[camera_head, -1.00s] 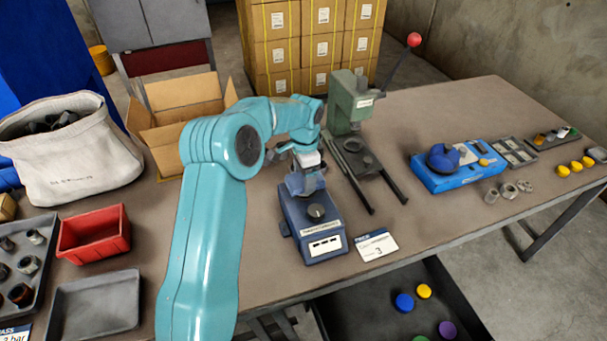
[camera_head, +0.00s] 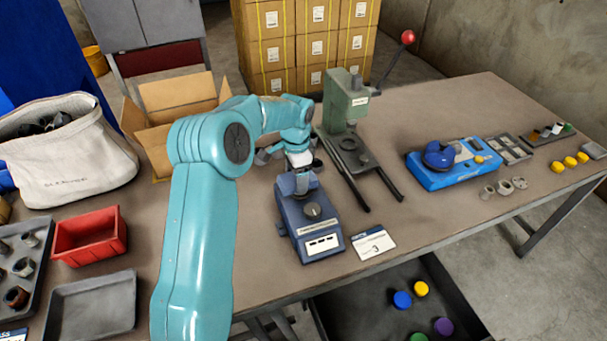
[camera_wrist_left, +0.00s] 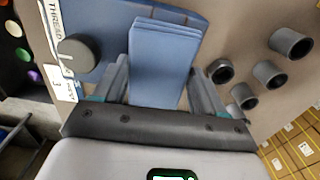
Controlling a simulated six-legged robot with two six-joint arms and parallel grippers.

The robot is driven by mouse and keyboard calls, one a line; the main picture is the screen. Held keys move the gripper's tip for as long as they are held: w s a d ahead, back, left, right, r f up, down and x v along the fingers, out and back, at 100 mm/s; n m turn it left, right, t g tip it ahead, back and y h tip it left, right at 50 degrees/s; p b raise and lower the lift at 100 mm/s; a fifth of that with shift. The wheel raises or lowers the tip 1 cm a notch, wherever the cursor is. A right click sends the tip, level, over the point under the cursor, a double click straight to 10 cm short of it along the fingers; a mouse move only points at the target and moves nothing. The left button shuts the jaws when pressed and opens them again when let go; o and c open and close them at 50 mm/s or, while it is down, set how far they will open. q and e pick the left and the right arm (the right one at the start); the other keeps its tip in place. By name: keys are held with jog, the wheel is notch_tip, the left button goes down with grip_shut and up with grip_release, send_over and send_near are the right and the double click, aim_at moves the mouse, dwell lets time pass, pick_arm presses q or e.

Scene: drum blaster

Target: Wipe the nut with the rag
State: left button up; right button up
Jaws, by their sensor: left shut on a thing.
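My left gripper (camera_wrist_left: 155,85) is shut on a blue folded cloth, the rag (camera_wrist_left: 160,60), which stands between its two fingers in the left wrist view. In the head view this gripper (camera_head: 298,182) is over the back end of the blue thread-check station (camera_head: 310,222), and the rag is hard to make out there. Several grey hollow metal parts stand on the table beside the rag in the left wrist view. One with a dark round hole (camera_wrist_left: 220,70) looks like a nut and is close to a finger. I cannot tell which is the task's nut. My right gripper is out of view.
A green hand press (camera_head: 346,110) stands just right of the arm. A blue fixture (camera_head: 450,165) is farther right. A red bin (camera_head: 90,237), a grey tray (camera_head: 92,305) and a cloth sack (camera_head: 65,155) are at left. An open carton (camera_head: 175,110) is behind.

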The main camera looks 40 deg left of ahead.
pick_arm(q)
jog(key=shift+s+a, duration=0.3)
jog(key=shift+s, duration=0.4)
jog(key=shift+w, duration=0.15)
jog(key=shift+w+d+p, duration=0.3)
jog(key=shift+w+d, duration=0.05)
jog(key=shift+w, duration=0.2)
jog(key=shift+w+d+p, duration=0.35)
jog(key=shift+w, duration=0.35)
jog(key=shift+w+d+p, duration=0.3)
jog(key=shift+w, duration=0.35)
jog(key=shift+s+a+f+b, duration=0.1)
jog(key=shift+s+a+b, duration=0.3)
jog(key=shift+s, duration=0.3)
jog(key=shift+s+a+b, duration=0.2)
jog(key=shift+s+a, duration=0.1)
jog(key=shift+s, duration=0.35)
jog(key=shift+s+a+b, duration=0.2)
jog(key=shift+s+a, duration=0.1)
jog(key=shift+s, duration=0.35)
